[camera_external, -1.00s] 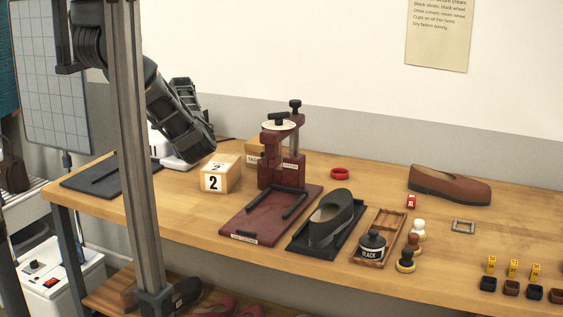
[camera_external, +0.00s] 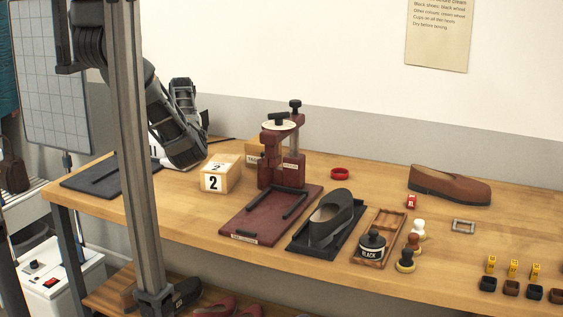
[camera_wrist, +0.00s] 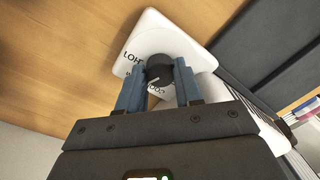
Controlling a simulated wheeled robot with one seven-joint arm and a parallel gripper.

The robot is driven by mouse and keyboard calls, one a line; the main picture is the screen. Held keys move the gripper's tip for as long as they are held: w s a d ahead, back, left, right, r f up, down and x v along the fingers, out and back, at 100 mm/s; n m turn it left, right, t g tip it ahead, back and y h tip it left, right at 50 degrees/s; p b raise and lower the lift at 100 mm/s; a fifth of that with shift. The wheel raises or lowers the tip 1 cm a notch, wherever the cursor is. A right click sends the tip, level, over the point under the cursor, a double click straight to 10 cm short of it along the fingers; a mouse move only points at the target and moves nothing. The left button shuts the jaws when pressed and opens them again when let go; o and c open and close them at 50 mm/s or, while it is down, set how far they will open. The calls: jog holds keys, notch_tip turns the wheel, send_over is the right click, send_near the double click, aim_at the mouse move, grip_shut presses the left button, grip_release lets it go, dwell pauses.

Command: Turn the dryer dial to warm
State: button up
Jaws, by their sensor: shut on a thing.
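The dryer (camera_wrist: 158,38) is a white body with a black round dial (camera_wrist: 159,70), in the wrist view. My gripper (camera_wrist: 158,73) is shut on the dial, with one blue finger on each side of it. A white pointer line shows on the dial, toward its lower edge in the picture. Printed words around the dial are upside down and partly covered by the fingers; one looks like HOT. In the external view, only a small white part of the dryer (camera_external: 156,149) shows behind my arm and column; the dial and fingertips are hidden there.
A numbered wooden block (camera_external: 221,174) and a dark red press (camera_external: 281,165) stand right of the dryer. A dark mat (camera_external: 84,184) lies at the table's left end. Shoe (camera_external: 331,218), polish jar (camera_external: 372,246) and small items lie further right.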

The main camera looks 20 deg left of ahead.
jog(key=o, duration=0.8)
jog(key=shift+c, duration=0.2)
jog(key=shift+r, duration=0.1)
jog(key=r, duration=0.7)
jog(key=shift+w+d+r, duration=0.15)
jog(key=shift+w+r, duration=0.05)
jog(key=shift+r, duration=0.1)
